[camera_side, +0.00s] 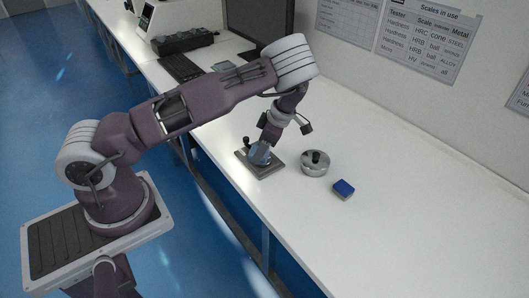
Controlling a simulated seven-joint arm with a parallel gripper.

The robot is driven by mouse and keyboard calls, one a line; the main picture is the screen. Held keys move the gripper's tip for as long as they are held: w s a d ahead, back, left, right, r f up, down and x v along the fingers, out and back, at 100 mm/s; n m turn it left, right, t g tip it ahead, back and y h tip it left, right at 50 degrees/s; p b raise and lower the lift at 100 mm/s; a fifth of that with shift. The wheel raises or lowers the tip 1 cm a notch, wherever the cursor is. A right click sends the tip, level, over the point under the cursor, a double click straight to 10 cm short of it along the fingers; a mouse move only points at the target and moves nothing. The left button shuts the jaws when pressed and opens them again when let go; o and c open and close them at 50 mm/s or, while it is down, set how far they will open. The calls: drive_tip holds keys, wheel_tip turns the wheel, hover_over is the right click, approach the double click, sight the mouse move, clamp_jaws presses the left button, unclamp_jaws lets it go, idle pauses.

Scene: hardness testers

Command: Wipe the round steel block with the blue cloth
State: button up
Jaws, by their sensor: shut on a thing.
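My gripper (263,141) points down over a dark square plate (269,171) on the white bench. A round steel piece (316,170) with a black knob on top stands to the right of the plate, apart from the gripper.
A small dark blue box-like thing (343,189) lies right of the round steel piece. A dark knob (246,142) stands at the plate's back left. A keyboard (180,67) and a monitor (262,22) are farther back. The bench's right side is clear.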

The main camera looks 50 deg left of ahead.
sight(266, 157)
drive_tip(key=shift+a, duration=0.5)
drive_tip(key=shift+d, duration=2.15)
drive_tip(key=shift+a, duration=2.25)
drive_tip(key=shift+d, duration=2.3)
drive_tip(key=shift+a, duration=2.2)
drive_tip(key=shift+d, duration=2)
drive_tip(key=shift+d+r, duration=0.15)
drive_tip(key=shift+d, duration=0.05)
wheel_tip(266, 157, up, 8)
